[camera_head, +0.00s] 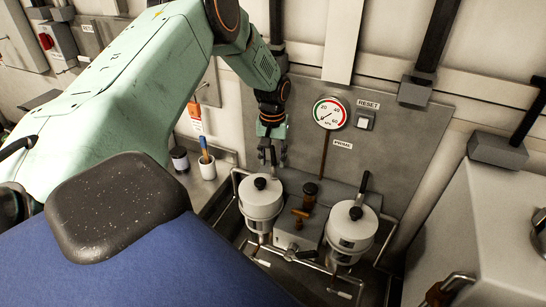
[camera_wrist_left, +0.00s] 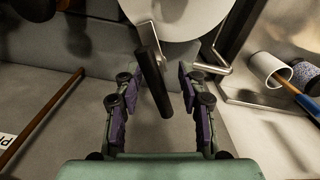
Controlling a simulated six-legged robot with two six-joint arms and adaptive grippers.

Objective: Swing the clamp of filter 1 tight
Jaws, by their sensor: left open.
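Two white filter housings with round lids stand in the head view, a left one (camera_head: 261,203) and a right one (camera_head: 351,232). I can read no number on either. My left gripper (camera_head: 273,157) is just behind and above the left housing, pointing down. In the left wrist view the black clamp handle (camera_wrist_left: 150,70) runs from a metal bracket at the white lid (camera_wrist_left: 178,14) into the space between my open fingers (camera_wrist_left: 156,88). The fingers are apart on both sides of it, with gaps showing. The right housing's black handle (camera_head: 363,183) stands up behind its lid. My right gripper is not in view.
A brown valve handle (camera_head: 300,213) sits between the housings. A pressure gauge (camera_head: 330,113) and a reset button (camera_head: 364,119) are on the back panel. A white cup with a brush (camera_head: 207,168) and a dark jar (camera_head: 180,159) stand left. A grey box (camera_head: 490,235) is right.

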